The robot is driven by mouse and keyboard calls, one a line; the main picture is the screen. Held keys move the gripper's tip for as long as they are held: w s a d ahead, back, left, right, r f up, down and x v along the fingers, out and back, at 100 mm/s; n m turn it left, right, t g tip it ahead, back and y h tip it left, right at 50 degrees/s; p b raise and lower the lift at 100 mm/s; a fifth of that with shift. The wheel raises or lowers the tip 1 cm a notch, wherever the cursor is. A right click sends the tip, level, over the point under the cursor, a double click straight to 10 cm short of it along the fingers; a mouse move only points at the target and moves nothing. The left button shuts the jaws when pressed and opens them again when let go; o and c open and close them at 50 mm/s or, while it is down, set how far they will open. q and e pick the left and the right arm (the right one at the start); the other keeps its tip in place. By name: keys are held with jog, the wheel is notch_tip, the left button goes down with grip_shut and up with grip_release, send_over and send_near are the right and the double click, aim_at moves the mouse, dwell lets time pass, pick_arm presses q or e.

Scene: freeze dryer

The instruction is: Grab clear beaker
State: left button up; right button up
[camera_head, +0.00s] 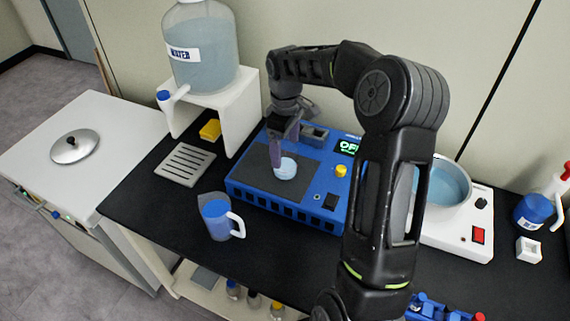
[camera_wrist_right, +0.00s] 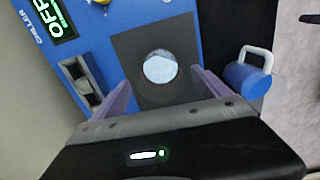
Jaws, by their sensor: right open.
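The clear beaker (camera_head: 285,168) stands on the dark plate on top of the blue chiller and looks pale blue inside. In the right wrist view the beaker (camera_wrist_right: 160,67) shows from above as a round pale shape on the dark square. My right gripper (camera_head: 280,148) is above and beside the beaker, pointing down. In the right wrist view its two purple fingers (camera_wrist_right: 158,92) are spread apart with the beaker ahead between their lines, not gripped. The fingers hide part of the beaker in the head view. My left gripper is in neither view.
The blue chiller (camera_head: 285,210) carries an OFF display and a yellow knob (camera_head: 341,171). A blue jug with a white handle (camera_head: 217,218) stands in front left. A water tank (camera_head: 203,50) sits on a white stand behind. A water bath (camera_head: 443,190) is at right.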

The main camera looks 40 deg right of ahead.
jog(key=shift+f, duration=0.1)
notch_tip(320, 180, down, 5)
jog(key=b, duration=0.4)
jog(key=shift+f, duration=0.1)
dwell(0.3)
jog(key=c, duration=1.6)
jog(key=shift+r, duration=0.25)
jog(key=shift+r+b, duration=0.3)
jog(key=shift+r, duration=1.45)
jog(key=shift+r+b, duration=0.3)
jog(key=shift+r, duration=2.8)
